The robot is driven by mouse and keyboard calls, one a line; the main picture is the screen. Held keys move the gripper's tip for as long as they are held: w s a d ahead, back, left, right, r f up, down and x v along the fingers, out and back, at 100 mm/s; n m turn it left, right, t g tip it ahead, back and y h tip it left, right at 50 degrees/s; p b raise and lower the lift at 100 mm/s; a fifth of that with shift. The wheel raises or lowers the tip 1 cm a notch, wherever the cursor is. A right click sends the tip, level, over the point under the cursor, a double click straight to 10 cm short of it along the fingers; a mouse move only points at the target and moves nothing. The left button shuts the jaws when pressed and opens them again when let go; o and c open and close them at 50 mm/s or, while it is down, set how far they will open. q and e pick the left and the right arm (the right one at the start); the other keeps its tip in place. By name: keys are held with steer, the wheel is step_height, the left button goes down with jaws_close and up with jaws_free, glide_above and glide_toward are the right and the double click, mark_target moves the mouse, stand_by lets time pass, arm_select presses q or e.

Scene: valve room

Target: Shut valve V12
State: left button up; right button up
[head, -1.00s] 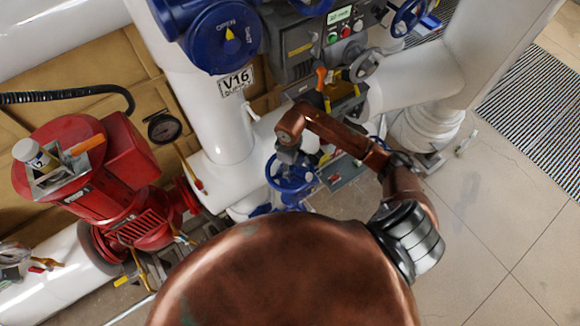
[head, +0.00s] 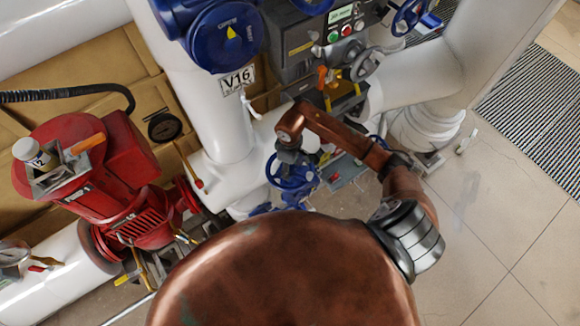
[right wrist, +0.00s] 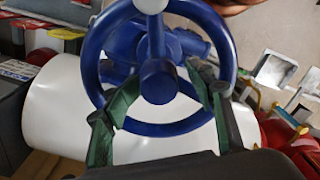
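A blue handwheel (head: 272,172) stands low on the white pipework, below my right gripper (head: 290,152). No V12 label is readable, so I cannot tell whether this is valve V12. In the right wrist view, the handwheel (right wrist: 158,129) fills the upper middle, with its round hub facing me. The green-black fingers of my right gripper (right wrist: 165,85) are spread apart on either side of the hub, overlapping the rim. I cannot tell whether they touch the wheel. My left gripper is not in view.
A plate reading V16 (head: 237,80) is on the white pipe below a large blue actuator (head: 226,38). A red pump (head: 85,165) stands at left. A grey control panel (head: 318,40) and another blue wheel (head: 407,17) are at the top.

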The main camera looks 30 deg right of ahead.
steer(key=shift+r, duration=3.15)
steer(key=shift+w, duration=0.1)
steer(key=n+b, duration=0.2)
steer(key=n, duration=0.4)
steer(key=shift+d+f+b, duration=0.1)
steer(key=shift+f+b, duration=0.05)
steer(key=shift+b, duration=0.2)
steer(key=shift+n, duration=0.8)
steer(key=shift+f+b, duration=2.3)
steer(key=shift+f, duration=0.9)
